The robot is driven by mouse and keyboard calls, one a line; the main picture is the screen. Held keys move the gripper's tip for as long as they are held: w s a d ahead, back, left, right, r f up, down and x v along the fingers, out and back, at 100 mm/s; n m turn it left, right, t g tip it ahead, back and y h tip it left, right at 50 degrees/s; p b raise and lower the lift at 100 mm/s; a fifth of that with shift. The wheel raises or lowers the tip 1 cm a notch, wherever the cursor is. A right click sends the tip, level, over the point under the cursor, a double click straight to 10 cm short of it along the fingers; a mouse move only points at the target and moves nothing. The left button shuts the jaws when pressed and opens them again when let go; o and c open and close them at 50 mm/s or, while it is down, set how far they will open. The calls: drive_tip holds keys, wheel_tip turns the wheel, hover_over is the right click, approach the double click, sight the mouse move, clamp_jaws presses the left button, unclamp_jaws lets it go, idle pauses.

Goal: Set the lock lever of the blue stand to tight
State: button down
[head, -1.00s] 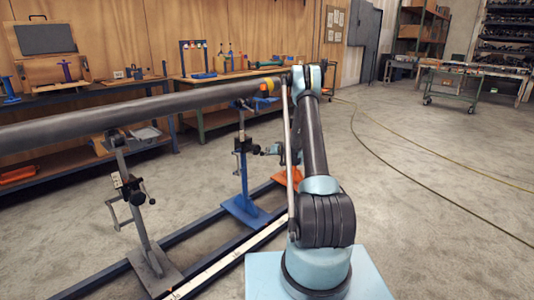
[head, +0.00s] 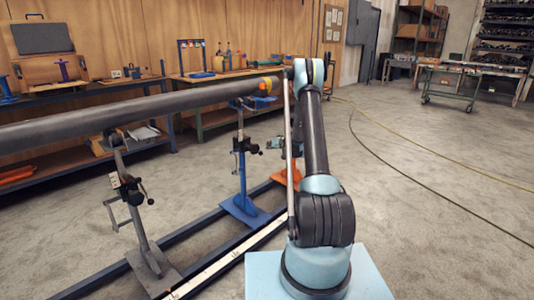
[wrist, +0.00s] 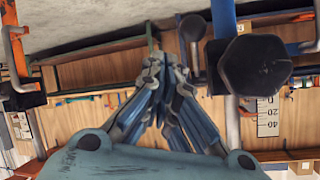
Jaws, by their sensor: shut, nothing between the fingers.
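The blue stand (head: 241,176) stands upright under the right end of the long grey pipe (head: 160,106). Its black clamp (head: 241,145) sits partway up the post. In the wrist view a large black knob (wrist: 255,65) and a ball-ended lever (wrist: 191,28) show beside the blue post (wrist: 223,18). I cannot tell the lever's setting. My gripper (wrist: 165,62) is shut and empty, its tips left of the lever and knob and seemingly apart from them. In the head view my gripper (head: 275,144) is small, just right of the clamp, partly hidden by my arm.
A grey stand (head: 140,215) holds the pipe at left; an orange stand (head: 286,174) is behind my arm. Dark floor rails (head: 207,258) run beneath the stands. Workbenches (head: 110,87) line the wall. Open floor lies right, crossed by hoses (head: 400,150).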

drive_tip(key=s+d+f, duration=0.4)
drive_tip(key=s+d, duration=0.1)
drive_tip(key=s, duration=0.2)
drive_tip(key=shift+s+f, duration=0.2)
drive_tip(key=shift+s, duration=0.2)
drive_tip(key=s+a+r+g+h, duration=0.1)
drive_tip(key=s+a+r+g, duration=0.15)
drive_tip(key=s+r, duration=1)
drive_tip(key=s+a+r+g+h, duration=0.1)
drive_tip(key=s+a+r+g, duration=0.15)
drive_tip(key=s+r, duration=1)
drive_tip(key=s+g+h, duration=0.2)
drive_tip(key=s, duration=1.9)
drive_tip(key=s+d+f+g+h, duration=0.1)
drive_tip(key=s+d+f, duration=0.1)
drive_tip(key=s, duration=0.7)
drive_tip(key=s+d+f+m+h, duration=0.1)
drive_tip(key=s+f, duration=0.3)
drive_tip(key=s, duration=0.6)
drive_tip(key=shift+s+d+m+g+h, duration=0.25)
drive_tip(key=shift+d+m+g+h, duration=0.05)
drive_tip(key=shift+d+g, duration=0.15)
